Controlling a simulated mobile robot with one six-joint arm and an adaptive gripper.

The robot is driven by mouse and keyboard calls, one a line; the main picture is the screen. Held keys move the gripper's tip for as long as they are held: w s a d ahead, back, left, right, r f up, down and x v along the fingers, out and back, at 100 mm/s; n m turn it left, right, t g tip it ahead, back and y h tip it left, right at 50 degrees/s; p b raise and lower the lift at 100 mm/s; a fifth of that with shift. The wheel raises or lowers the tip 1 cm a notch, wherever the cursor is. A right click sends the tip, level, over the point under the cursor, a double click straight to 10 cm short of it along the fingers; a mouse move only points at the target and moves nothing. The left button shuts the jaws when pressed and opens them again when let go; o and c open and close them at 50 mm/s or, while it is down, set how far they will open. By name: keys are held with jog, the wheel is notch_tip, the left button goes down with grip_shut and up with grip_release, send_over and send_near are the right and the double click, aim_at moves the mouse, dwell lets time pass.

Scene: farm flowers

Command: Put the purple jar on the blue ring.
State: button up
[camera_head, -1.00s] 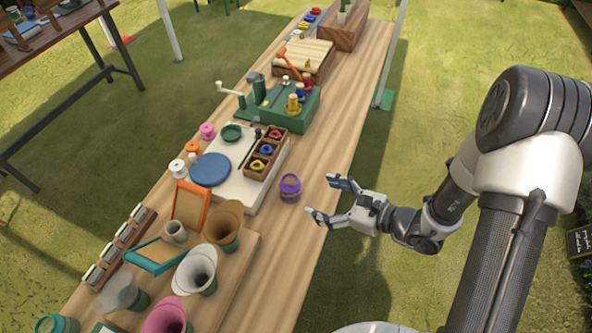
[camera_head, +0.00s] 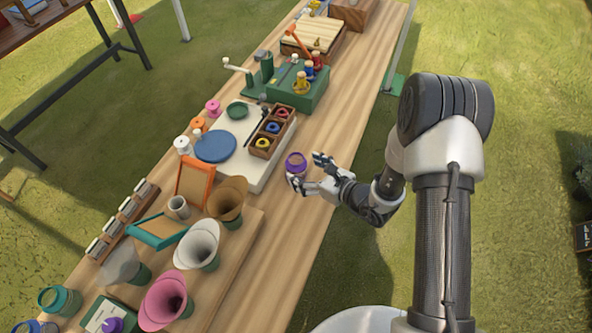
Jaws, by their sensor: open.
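The purple jar (camera_head: 296,162) stands upright on the wooden table, right of the white board. My gripper (camera_head: 308,169) is open beside it, with one finger at the jar's near side and the other just to its right. I cannot tell whether either finger touches the jar. The lower part of the jar is partly hidden by the near finger. The blue ring (camera_head: 273,127) lies in the middle compartment of a small wooden box, between a red ring (camera_head: 282,113) and a yellow ring (camera_head: 263,143).
The white board (camera_head: 238,172) carries the box, a blue disc (camera_head: 215,146) and a green dish (camera_head: 237,110). A green stand with spools (camera_head: 305,92) is farther back. Flared cones (camera_head: 198,245) stand in front on the left. Bare table lies nearer than the jar.

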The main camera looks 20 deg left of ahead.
aim_at(303, 167)
jog(key=x, duration=0.2)
jog(key=b+x, duration=0.1)
jog(key=x, duration=0.1)
jog(key=shift+w+f+b, duration=0.25)
jog(key=shift+f+b, duration=0.05)
jog(key=shift+w+a+f, duration=0.1)
jog(key=shift+w+a, duration=0.1)
jog(key=shift+a, duration=0.2)
jog(key=shift+c, duration=0.4)
jog(key=c, duration=1.3)
